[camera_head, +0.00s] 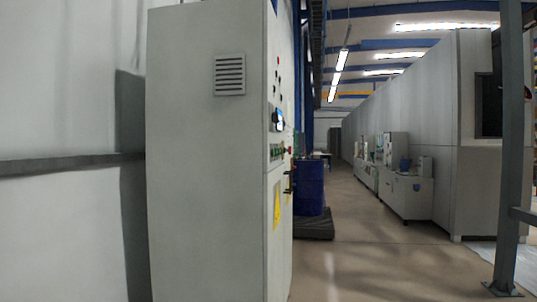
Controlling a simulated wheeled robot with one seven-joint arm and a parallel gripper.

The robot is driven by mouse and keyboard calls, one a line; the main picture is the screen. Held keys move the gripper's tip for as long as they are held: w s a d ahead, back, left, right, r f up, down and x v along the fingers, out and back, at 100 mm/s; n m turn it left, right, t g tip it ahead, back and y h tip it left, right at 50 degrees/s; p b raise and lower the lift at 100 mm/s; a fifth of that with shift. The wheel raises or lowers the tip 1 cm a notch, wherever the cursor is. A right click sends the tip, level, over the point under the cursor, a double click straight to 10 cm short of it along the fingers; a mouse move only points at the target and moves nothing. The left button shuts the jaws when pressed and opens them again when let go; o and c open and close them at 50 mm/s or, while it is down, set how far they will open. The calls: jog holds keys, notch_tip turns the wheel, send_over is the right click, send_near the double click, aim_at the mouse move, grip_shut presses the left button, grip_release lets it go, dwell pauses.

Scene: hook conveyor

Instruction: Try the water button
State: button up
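A tall light grey control cabinet (205,190) stands in the left half of the head view. Its front faces right and shows at a steep angle. That front carries a small dark display (278,120), several small buttons and lamps (277,152), a red knob (290,150), a dark handle (288,183) and a yellow warning sign (277,204). The labels are too small to read, so I cannot tell which one is the water button. My gripper is not in view.
A blue drum (309,187) stands on a dark pallet (314,224) behind the cabinet. White counters (405,193) line the right side by a grey enclosure (482,190). A grey steel post (511,150) stands at far right. The floor (375,265) between is clear.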

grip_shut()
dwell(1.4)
